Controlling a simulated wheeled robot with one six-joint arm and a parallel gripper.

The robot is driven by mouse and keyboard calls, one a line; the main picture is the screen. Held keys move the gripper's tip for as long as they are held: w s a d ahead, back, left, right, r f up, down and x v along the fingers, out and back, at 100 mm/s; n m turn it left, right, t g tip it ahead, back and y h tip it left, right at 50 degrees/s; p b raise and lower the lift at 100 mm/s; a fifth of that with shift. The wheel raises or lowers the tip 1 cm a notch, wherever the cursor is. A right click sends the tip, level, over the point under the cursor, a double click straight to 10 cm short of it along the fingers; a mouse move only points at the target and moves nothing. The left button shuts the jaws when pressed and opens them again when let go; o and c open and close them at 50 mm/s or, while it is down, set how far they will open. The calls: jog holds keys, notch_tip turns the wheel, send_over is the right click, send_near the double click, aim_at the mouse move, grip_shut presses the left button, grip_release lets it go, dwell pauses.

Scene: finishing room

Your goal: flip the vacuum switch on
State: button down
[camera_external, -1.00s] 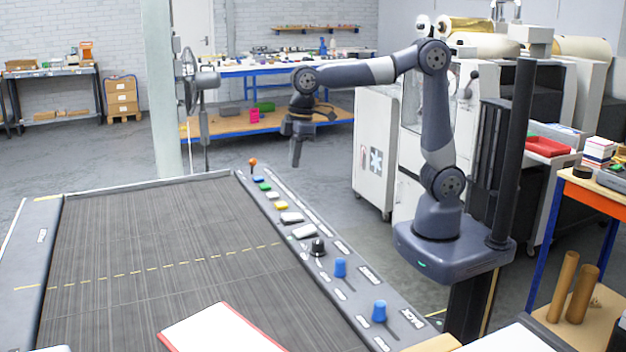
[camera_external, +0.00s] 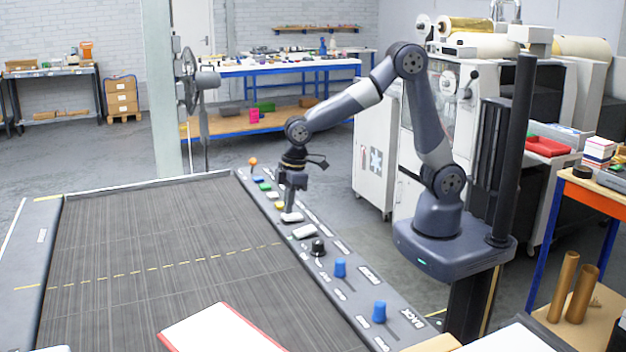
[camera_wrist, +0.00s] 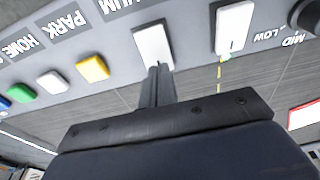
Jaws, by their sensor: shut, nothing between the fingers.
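The vacuum switch (camera_wrist: 153,46) is a white rocker on the grey control strip, beside a partly visible label ending in "UUM". It also shows in the external view (camera_external: 292,218), right under my gripper (camera_external: 290,209). In the wrist view my gripper (camera_wrist: 157,70) is shut and empty, its fingertips at the edge of this switch. They look touching or nearly so; I cannot tell whether they press it, nor which way the rocker is tipped.
A second white rocker (camera_external: 304,231) and a black knob (camera_external: 318,247) sit nearer the camera. Yellow (camera_wrist: 92,68), white (camera_wrist: 53,82) and green (camera_wrist: 22,93) buttons lie on the other side. Blue knobs (camera_external: 340,267) stand further along. The dark slatted bed (camera_external: 165,250) is mostly clear.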

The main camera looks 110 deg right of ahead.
jog(key=shift+w+f, duration=0.1)
jog(key=shift+f, duration=0.25)
jog(key=shift+p, duration=0.35)
jog(key=shift+w+f+g+p, duration=0.1)
jog(key=shift+g+p, duration=0.2)
jog(key=shift+p, duration=0.1)
jog(key=shift+f, duration=0.2)
jog(key=shift+s+r, duration=0.3)
jog(key=shift+s, duration=0.5)
